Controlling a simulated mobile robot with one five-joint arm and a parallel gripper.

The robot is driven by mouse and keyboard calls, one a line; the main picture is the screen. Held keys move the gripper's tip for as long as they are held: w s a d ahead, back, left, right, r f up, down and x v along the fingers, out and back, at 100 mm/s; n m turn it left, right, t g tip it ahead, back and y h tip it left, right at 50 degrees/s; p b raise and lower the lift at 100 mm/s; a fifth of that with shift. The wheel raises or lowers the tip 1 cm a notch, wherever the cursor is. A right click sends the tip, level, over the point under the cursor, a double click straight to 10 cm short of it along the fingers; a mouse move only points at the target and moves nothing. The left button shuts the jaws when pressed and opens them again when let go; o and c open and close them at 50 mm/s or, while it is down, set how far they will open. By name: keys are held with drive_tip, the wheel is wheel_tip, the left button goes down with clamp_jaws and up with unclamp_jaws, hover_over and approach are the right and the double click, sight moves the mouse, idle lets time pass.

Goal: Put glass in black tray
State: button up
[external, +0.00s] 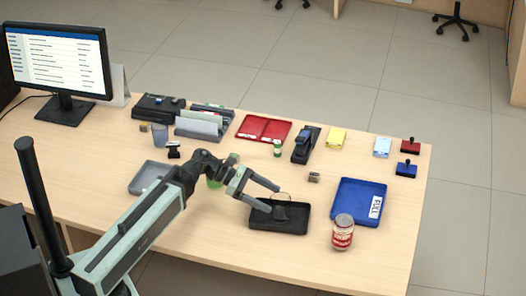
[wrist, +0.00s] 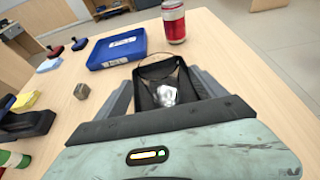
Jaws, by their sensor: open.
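The clear glass (external: 281,208) is at the black tray (external: 262,229) and appears to stand upright inside it. In the wrist view the glass (wrist: 157,72) shows as a thin rim over the dark tray, with a pale shiny patch low inside its outline. My gripper (external: 273,198) is open, with its fingers at the glass in the external view. In the wrist view my gripper (wrist: 163,92) has one finger on either side of the glass. Whether the fingers touch it I cannot tell. The fingers partly hide the tray in the wrist view.
A blue tray (external: 347,212) marked "FULL" and a red-and-white can (external: 342,232) stand right of the black tray. A small brown cube (external: 314,177) lies behind it. A grey tray (external: 148,176) is to the left. The counter's front edge is close.

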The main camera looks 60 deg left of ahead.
drive_tip(key=p+v, duration=0.1)
drive_tip(key=v, duration=0.3)
drive_tip(key=shift+s+a, duration=0.1)
